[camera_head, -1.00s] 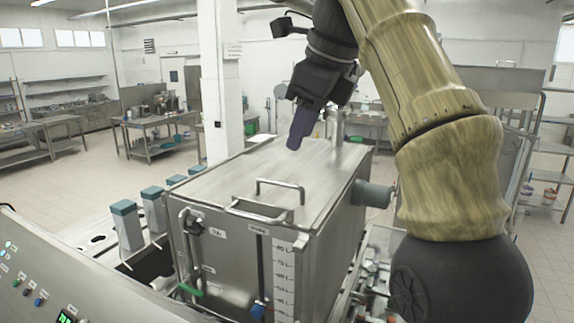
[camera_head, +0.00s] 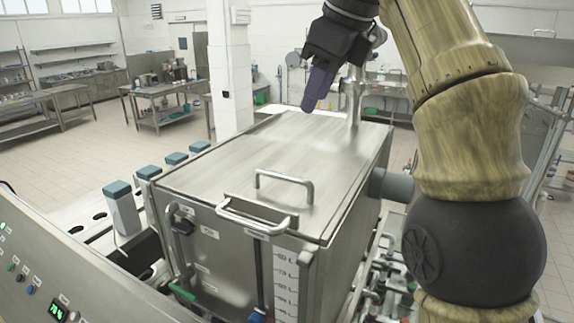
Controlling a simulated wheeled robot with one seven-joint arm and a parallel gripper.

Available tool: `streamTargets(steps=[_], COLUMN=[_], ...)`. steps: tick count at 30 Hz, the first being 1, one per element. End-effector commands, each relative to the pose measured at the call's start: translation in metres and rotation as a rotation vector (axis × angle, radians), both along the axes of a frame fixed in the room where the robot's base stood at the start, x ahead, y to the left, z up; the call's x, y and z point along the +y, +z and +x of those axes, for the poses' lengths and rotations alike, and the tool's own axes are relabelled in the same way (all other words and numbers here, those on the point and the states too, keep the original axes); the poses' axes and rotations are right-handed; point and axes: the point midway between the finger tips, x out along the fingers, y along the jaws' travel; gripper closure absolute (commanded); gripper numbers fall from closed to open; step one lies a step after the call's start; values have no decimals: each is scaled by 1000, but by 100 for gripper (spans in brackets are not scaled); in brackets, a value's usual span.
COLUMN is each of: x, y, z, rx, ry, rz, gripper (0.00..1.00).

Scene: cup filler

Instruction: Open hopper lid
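The hopper (camera_head: 230,255) is a large steel box in the middle of the head view. Its flat lid (camera_head: 235,165) lies shut on top. A bar handle (camera_head: 284,177) stands near the lid's front edge, and a second handle (camera_head: 254,224) juts from the upper front edge of the box. My gripper (camera_head: 312,105) hangs above the back part of the lid, pointing down, apart from the handles. Its purple fingers appear edge-on, so their gap is hidden. I see nothing held.
A control panel (camera_head: 50,275) runs along the lower left. Several teal-topped blocks (camera_head: 121,195) stand left of the hopper. A vertical pipe (camera_head: 352,100) rises behind the lid, and a grey pipe stub (camera_head: 392,187) sticks out on the right. The space above the lid's front is clear.

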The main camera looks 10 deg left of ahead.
Motion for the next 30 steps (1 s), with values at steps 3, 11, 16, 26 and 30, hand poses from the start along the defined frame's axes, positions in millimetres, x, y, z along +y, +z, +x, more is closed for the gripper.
streamTargets(steps=[3, 11, 16, 26, 30], x=[0, 10, 19, 36, 43], y=[-1, -27, -55, -106, -127], z=[0, 6, 14, 31, 39], rx=[0, 2, 2, 2, 2], ry=[0, 6, 6, 7, 6], rz=[0, -1, -1, -1, -1], gripper=[66, 66, 66, 66, 66])
